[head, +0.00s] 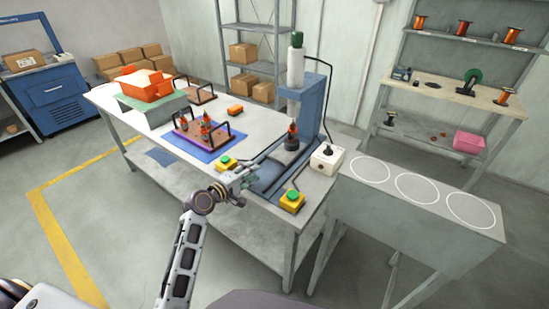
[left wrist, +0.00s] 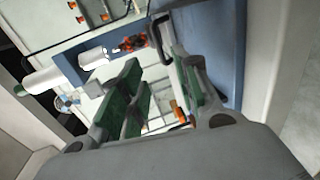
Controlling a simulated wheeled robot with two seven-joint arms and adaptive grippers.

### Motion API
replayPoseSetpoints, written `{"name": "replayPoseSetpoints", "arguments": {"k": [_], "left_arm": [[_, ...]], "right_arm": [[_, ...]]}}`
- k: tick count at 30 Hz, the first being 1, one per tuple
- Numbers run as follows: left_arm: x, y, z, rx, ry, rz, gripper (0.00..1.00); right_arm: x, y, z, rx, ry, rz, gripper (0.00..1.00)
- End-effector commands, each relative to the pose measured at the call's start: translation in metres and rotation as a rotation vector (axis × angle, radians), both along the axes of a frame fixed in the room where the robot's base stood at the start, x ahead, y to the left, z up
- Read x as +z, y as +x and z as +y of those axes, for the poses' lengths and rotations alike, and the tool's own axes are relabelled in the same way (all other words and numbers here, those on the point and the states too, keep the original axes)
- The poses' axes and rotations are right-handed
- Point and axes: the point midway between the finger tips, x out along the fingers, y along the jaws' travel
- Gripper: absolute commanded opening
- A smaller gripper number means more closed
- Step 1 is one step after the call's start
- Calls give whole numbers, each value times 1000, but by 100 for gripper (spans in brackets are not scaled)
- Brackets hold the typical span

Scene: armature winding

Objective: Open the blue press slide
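The blue press (head: 311,108) stands at the right end of the white workbench, with an orange-and-black armature (head: 292,132) under its ram. Its slide is low at the front, with a dark bar handle (head: 268,151) reaching toward my left gripper. My left gripper (head: 248,180) is at the bench's front edge, beside the press base. In the left wrist view the green-padded fingers (left wrist: 165,100) are apart. The dark handle (left wrist: 160,38) shows just beyond and between them; I cannot tell whether they touch it. The armature (left wrist: 131,44) also shows there. My right gripper is not in view.
Two yellow boxes with green buttons, one left (head: 227,163) and one right (head: 291,201), flank the press base. A white box with a black knob (head: 327,158) stands at right. A blue mat with a purple tray (head: 187,143) lies left. A grey side table (head: 420,215) stands right.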

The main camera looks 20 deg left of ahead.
Motion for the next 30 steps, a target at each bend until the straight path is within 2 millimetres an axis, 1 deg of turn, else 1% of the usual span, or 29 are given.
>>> {"name": "replayPoseSetpoints", "arguments": {"k": [11, 17, 23, 30], "left_arm": [[0, 1, 0, 0, 0, 0, 32], [-1, 7, -2, 0, -1, -1, 32], [-4, 19, -7, -1, -2, -1, 32], [-8, 40, -14, 0, -2, -2, 32]], "right_arm": [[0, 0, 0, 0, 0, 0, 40], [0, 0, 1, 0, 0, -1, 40], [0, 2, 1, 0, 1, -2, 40], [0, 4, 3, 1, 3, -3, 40]]}}
